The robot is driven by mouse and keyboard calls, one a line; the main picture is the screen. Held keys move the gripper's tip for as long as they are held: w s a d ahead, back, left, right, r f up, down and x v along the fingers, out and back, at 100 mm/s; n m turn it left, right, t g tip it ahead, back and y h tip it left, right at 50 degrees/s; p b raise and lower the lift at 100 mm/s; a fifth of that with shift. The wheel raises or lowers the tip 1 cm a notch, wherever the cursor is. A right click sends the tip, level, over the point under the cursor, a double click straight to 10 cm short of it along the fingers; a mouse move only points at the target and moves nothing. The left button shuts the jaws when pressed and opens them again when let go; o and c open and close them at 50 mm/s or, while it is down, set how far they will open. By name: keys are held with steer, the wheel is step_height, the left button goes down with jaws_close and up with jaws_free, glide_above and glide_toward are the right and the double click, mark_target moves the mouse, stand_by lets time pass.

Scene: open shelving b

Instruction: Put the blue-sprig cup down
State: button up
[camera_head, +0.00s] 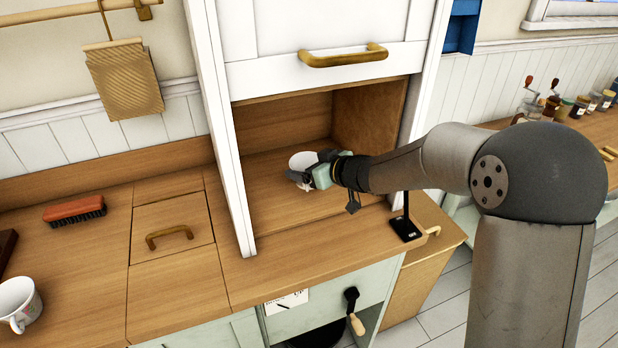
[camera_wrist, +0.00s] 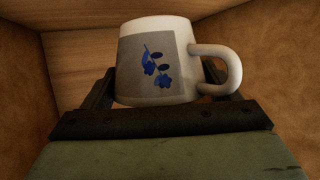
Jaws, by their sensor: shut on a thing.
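The blue-sprig cup (camera_wrist: 158,62) is white with a grey panel and a blue flower sprig. Its handle points right in the wrist view. My gripper (camera_wrist: 160,95) is shut on the cup, with a finger on either side of it. In the head view the cup (camera_head: 302,162) is a small white shape inside the open cupboard nook (camera_head: 268,193), partly hidden by my gripper (camera_head: 306,176). I cannot tell whether the cup's base touches the nook's wooden floor.
The white cupboard's raised door (camera_head: 262,78) hangs above the nook, and its left side post (camera_head: 222,130) stands close by. A second cup (camera_head: 18,303) and a red brush (camera_head: 74,209) are on the left counter. A black stand (camera_head: 405,229) is at the nook's right front.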

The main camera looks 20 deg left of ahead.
steer(key=shift+w+a+f, duration=0.2)
steer(key=shift+w+f, duration=0.1)
steer(key=shift+f, duration=0.1)
steer(key=shift+w+f+b, duration=0.15)
steer(key=shift+f+b, duration=0.15)
steer(key=shift+f, duration=1.3)
steer(key=shift+f, duration=0.15)
steer(key=o, duration=1)
steer(key=shift+r, duration=0.2)
steer(key=v, duration=1.2)
steer(key=shift+f, duration=0.15)
